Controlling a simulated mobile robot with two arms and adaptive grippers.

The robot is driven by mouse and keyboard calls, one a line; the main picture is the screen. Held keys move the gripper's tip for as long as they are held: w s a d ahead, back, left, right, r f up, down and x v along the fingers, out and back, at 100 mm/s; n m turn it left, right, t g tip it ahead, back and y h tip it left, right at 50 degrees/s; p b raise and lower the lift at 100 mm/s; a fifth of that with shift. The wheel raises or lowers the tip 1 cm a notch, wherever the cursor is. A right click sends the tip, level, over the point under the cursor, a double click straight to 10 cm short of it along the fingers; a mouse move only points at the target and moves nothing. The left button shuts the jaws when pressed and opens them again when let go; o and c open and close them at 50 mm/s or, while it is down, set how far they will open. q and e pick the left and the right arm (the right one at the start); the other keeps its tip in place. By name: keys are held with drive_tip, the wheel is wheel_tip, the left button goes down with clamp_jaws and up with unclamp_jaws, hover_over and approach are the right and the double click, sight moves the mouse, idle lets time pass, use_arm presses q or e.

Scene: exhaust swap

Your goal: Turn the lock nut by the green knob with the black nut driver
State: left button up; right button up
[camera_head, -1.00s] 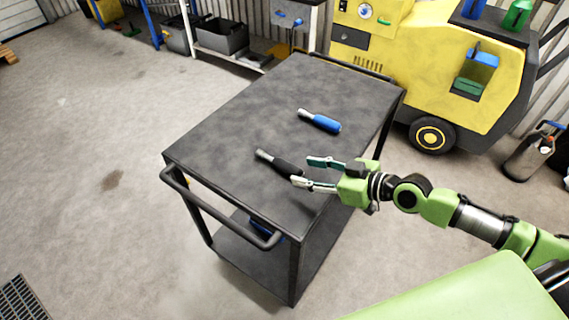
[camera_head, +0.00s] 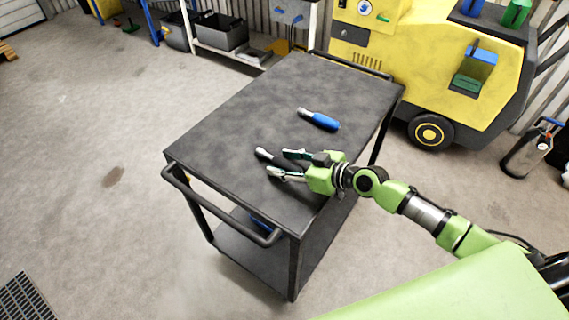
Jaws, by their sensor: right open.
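The black nut driver (camera_head: 266,155) lies on the dark cart top, its silver socket end pointing to the upper left. My right gripper (camera_head: 281,164) is open at the driver's handle, with its fingers on either side of it in the picture; I cannot tell whether they touch it. The fingers partly cover the handle. A yellow machine (camera_head: 440,75) stands behind the cart; a small green knob (camera_head: 383,18) shows on its front at the top. The lock nut is too small to make out. My left gripper is not in view.
The dark cart (camera_head: 225,125) has a push handle (camera_head: 215,210) at its near left side. A blue-handled driver (camera_head: 320,119) lies farther back on the top. A grey cylinder (camera_head: 527,155) stands at the right. Much of the cart top is clear.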

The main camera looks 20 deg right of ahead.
drive_tip(key=shift+c, duration=0.3)
clamp_jaws()
drive_tip(key=shift+r, duration=0.1)
